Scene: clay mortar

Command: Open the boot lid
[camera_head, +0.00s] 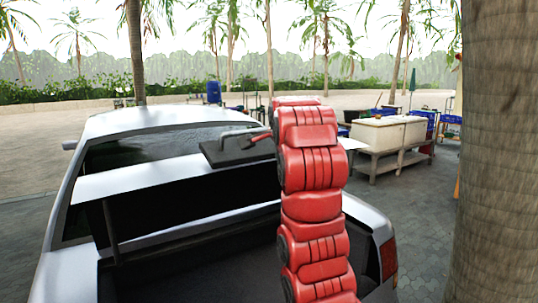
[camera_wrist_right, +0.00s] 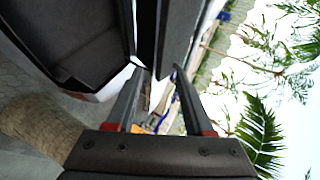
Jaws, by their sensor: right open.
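The boot lid (camera_head: 165,175) of the silver-white car is raised. Its pale outer edge tilts across the head view, and its dark underside and the boot interior (camera_head: 190,262) show below. My right arm rises from the bottom, and my right gripper (camera_head: 226,137) is at the lid's right end, partly hidden by the arm. In the right wrist view the gripper (camera_wrist_right: 159,72) has its two fingers apart. A dark panel edge of the lid (camera_wrist_right: 180,28) lies just beyond the fingertips. I cannot tell if they touch it. My left gripper is out of view.
A thin strut (camera_head: 110,232) stands under the lid's left side. A thick palm trunk (camera_head: 500,150) fills the right of the head view. A pale counter (camera_head: 385,135) stands farther back on the right. Paved ground behind is open.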

